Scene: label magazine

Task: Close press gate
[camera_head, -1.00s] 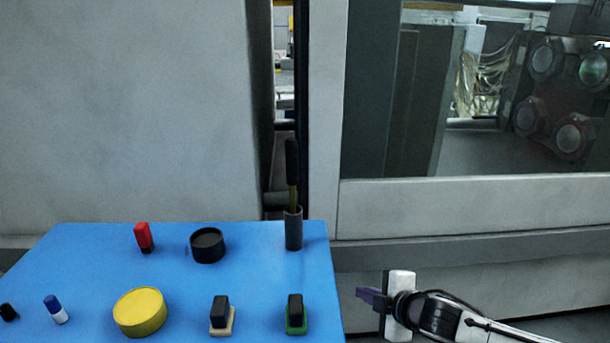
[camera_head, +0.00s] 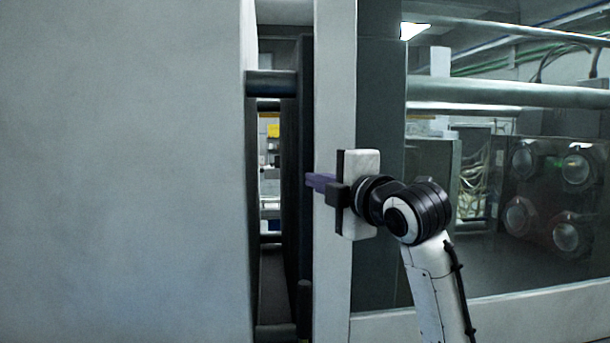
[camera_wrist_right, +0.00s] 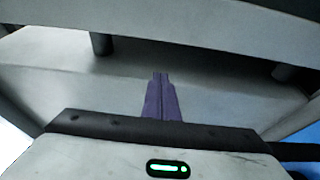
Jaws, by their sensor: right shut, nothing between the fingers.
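The press gate (camera_head: 335,110) is the light grey framed door with a window on the right in the head view. A narrow vertical gap (camera_head: 270,210) shows between its left edge and the grey press body (camera_head: 120,170). My right gripper (camera_head: 310,181) is shut and empty, its purple fingers pointing left at the gate's left edge. I cannot tell whether they touch it. In the right wrist view the shut purple fingers (camera_wrist_right: 160,85) point into a space between grey surfaces. My left gripper is not in view.
Horizontal bars (camera_head: 272,84) cross the gap. Through the gate's window (camera_head: 500,200) several round fittings (camera_head: 565,235) and cables show. A dark upright handle (camera_head: 304,305) stands at the bottom, below my right gripper.

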